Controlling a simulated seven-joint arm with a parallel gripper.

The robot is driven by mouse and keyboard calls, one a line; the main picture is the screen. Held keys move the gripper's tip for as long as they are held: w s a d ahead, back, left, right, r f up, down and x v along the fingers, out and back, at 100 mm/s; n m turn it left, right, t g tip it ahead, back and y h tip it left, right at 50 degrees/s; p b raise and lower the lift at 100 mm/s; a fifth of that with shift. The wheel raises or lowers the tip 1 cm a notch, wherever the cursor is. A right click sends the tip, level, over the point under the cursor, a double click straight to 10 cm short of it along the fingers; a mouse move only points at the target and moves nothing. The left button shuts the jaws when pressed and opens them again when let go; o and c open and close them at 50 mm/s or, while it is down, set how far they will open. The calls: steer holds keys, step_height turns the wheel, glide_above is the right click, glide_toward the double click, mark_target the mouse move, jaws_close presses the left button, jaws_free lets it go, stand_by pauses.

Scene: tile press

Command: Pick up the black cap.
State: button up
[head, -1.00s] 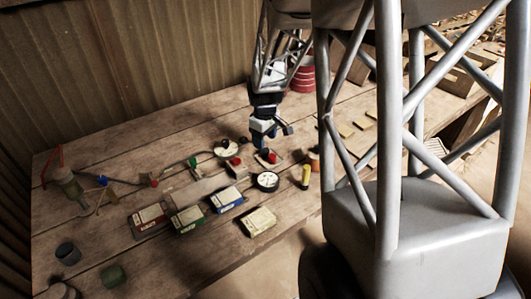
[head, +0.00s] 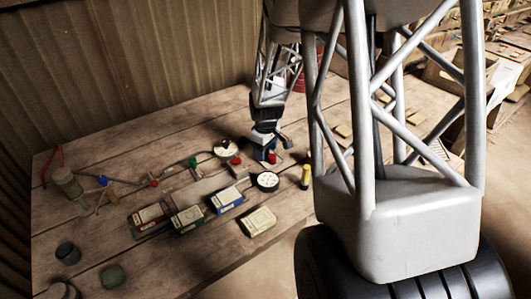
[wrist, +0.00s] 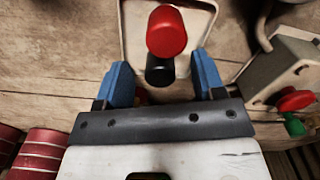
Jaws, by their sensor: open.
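In the wrist view, a short black cylinder (wrist: 160,71), which looks like the black cap, lies between the fingertips. It is directly beside or under a red cylinder (wrist: 166,32); I cannot tell whether the two are joined. Both are over a pale square plate (wrist: 203,15). My gripper (wrist: 161,66) is open, with one blue finger on each side of the black piece and no visible contact. In the head view, my gripper (head: 264,153) is low over the table at the plate, next to the red piece (head: 272,157). The black piece is hidden there.
A grey box (wrist: 278,65) with red and green knobs is close right in the wrist view. Red ribbed cans (wrist: 40,150) are lower left. In the head view, a round gauge (head: 267,181), a yellow cylinder (head: 305,177) and several small boxes (head: 187,218) lie nearby.

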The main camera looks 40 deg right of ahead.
steer(key=c, duration=1)
steer(key=shift+r, duration=0.1)
steer(key=shift+r, duration=0.5)
steer(key=shift+s+a+r, duration=0.1)
steer(key=shift+s+r, duration=0.05)
steer(key=shift+r, duration=0.45)
steer(key=shift+s+r, duration=0.1)
steer(key=shift+r, duration=0.5)
steer(key=s+a, duration=0.2)
steer(key=s, duration=0.2)
steer(key=s+a+r, duration=0.1)
steer(key=s+a, duration=0.1)
steer(key=s, duration=0.3)
steer(key=s+a, duration=0.2)
steer(key=s, duration=0.3)
steer(key=shift+a+r, duration=0.15)
steer(key=shift+r, duration=0.05)
steer(key=shift+w, duration=0.1)
glide_toward(266, 151)
steer(key=w+a+f, duration=0.2)
steer(key=w, duration=0.9)
steer(key=shift+w+d+f, duration=0.1)
steer(key=shift+w+d, duration=0.1)
steer(key=shift+w, duration=0.6)
